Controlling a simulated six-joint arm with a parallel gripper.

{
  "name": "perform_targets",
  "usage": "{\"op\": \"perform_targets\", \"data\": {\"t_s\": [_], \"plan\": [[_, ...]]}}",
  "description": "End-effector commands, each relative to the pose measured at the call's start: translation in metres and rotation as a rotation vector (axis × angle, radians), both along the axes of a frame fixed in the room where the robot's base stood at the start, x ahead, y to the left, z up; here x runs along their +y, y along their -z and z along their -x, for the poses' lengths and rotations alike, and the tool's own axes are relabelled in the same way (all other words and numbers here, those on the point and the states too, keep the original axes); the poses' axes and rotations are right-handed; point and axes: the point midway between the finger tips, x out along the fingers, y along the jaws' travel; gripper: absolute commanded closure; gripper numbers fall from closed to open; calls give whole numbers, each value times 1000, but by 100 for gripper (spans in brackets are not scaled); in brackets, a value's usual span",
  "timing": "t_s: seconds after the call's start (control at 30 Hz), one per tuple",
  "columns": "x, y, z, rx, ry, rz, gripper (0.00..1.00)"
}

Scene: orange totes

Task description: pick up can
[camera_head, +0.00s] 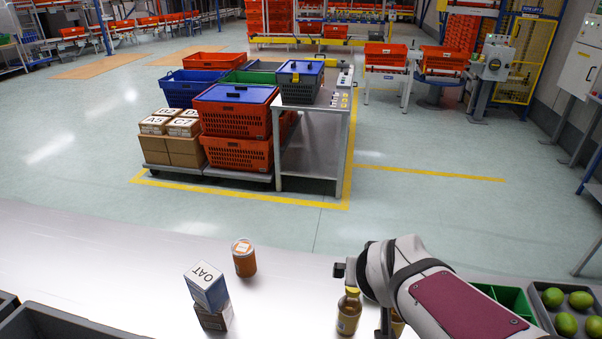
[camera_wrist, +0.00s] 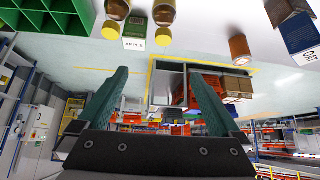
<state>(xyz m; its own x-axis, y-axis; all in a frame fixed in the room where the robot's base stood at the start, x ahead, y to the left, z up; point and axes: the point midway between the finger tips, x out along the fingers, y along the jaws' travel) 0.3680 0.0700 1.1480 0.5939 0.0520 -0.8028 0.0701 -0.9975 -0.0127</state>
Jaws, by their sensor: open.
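The only can-like thing I make out is an orange-brown round container (camera_head: 243,258) with a pale top, upright on the white table left of centre in the head view. In the wrist view, which is upside down, a brown cylinder (camera_wrist: 240,48) at the upper right seems to be the same one. My gripper (camera_wrist: 158,75) has its two dark green fingers wide apart with nothing between them. It is apart from the container. In the head view my arm hides most of the gripper, well right of the container.
A yellow-capped bottle (camera_head: 349,314) stands beside my arm. A green tray (camera_head: 515,298) and a dark fruit tray (camera_head: 545,318) are right. Bare table lies between container and bottle.

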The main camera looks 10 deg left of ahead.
Motion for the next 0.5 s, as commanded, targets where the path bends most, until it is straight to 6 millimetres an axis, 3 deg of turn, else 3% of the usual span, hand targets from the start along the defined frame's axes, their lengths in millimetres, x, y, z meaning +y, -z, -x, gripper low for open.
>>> {"op": "perform_targets", "data": {"t_s": [0.03, 0.13, 0.2, 0.27, 0.33, 0.4, 0.5], "plan": [[25, 2, -23, -73, -87, -3, 0], [97, -1, -63, -271, -307, -53, 0], [155, -3, -74, -396, -473, -119, 0], [203, -4, -71, -489, -615, -192, 0], [205, 51, -69, -489, -622, -201, 0], [205, 92, -70, -495, -621, -198, 0], [204, 129, -71, -503, -622, -198, 0]]}}
